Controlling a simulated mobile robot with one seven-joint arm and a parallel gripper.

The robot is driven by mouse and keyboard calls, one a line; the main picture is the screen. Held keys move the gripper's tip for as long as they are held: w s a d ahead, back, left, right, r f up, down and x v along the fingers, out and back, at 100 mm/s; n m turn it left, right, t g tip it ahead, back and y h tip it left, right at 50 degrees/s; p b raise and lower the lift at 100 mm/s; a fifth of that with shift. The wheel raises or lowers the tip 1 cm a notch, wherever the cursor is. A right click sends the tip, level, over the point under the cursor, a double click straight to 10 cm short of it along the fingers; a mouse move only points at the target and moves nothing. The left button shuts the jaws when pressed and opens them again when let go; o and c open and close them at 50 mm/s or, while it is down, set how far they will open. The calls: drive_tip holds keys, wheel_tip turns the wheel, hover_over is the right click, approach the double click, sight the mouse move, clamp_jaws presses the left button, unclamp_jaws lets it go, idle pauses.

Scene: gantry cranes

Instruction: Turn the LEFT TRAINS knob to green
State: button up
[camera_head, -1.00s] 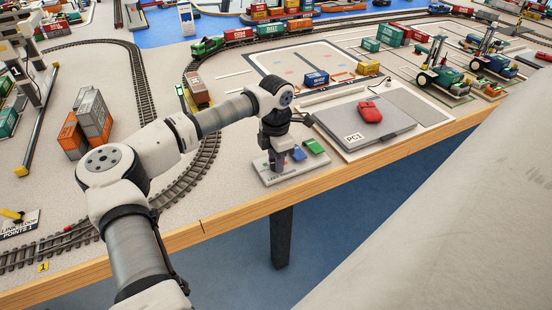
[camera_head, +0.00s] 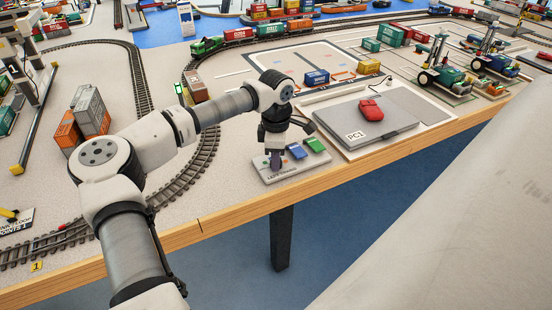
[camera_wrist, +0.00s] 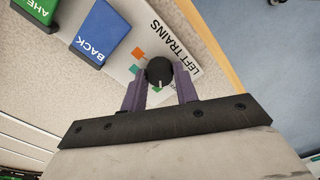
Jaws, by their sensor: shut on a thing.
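The LEFT TRAINS control panel (camera_head: 310,163) is a pale plate at the table's front edge. Its round black knob (camera_wrist: 159,71) has a white pointer line, which points toward my gripper's palm in the wrist view. My gripper (camera_wrist: 160,77) is shut on the knob, with a purple finger on either side. In the head view my gripper (camera_head: 276,162) points down at the panel's left part and hides the knob.
A blue BACK button (camera_wrist: 99,33) and a green button (camera_wrist: 37,10) sit beside the knob on the panel. Curved train track (camera_head: 195,165) runs to the left.

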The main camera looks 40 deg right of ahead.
drive_tip(key=shift+m, duration=0.8)
drive_tip(key=o, duration=1)
drive_tip(key=shift+c, duration=0.2)
wheel_tip(320, 180, up, 14)
drive_tip(key=b, duration=0.1)
